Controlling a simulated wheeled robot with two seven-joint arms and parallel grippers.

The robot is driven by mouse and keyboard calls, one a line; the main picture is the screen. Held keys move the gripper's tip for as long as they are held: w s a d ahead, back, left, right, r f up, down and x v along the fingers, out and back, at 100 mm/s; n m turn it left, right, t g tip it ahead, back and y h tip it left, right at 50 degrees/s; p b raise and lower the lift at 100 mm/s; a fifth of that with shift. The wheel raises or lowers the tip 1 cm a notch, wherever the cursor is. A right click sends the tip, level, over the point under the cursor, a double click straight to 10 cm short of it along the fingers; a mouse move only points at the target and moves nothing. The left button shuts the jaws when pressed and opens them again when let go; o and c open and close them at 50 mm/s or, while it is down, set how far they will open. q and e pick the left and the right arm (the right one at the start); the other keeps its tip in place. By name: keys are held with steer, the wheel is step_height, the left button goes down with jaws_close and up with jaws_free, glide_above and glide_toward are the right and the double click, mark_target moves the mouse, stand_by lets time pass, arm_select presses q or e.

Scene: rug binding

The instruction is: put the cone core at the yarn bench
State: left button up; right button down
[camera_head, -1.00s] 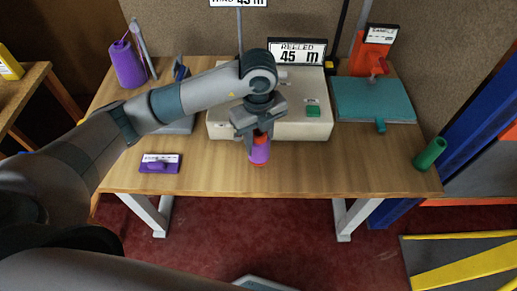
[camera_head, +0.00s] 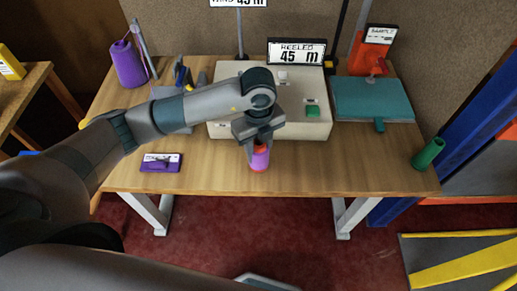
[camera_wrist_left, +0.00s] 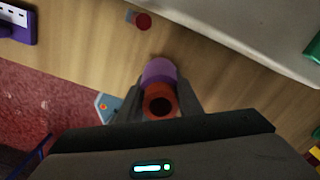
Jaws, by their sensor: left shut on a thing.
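The cone core (camera_head: 259,158), a short cylinder with an orange end and a purple band, is between the fingers of my left gripper (camera_head: 259,146). The gripper is shut on it and points down over the front middle of the wooden bench (camera_head: 330,180). In the left wrist view the cone core (camera_wrist_left: 160,75) shows its orange rim and dark hollow between the two fingers. I cannot tell whether its lower end touches the bench top. My right gripper is not in view.
A cream machine (camera_head: 225,110) with a "REELED 45 m" sign (camera_head: 297,52) stands behind the gripper. The front right bench is clear.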

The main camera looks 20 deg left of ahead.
arm_select(q)
steer(key=shift+f, duration=0.15)
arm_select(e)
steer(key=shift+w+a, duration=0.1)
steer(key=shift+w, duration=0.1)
arm_select(q)
steer(key=o, duration=0.9)
steer(key=shift+o, duration=0.7)
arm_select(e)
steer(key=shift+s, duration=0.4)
arm_select(q)
steer(key=shift+r, duration=0.2)
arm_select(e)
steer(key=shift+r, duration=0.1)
arm_select(q)
steer(key=shift+r, duration=0.2)
step_height(320, 180, up, 12)
steer(key=b, duration=0.2)
steer(key=shift+f, duration=0.2)
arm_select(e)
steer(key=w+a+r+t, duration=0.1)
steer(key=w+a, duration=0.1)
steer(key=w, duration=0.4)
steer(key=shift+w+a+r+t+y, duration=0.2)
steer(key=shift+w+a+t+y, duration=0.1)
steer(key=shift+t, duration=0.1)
arm_select(q)
steer(key=shift+s+f, duration=0.1)
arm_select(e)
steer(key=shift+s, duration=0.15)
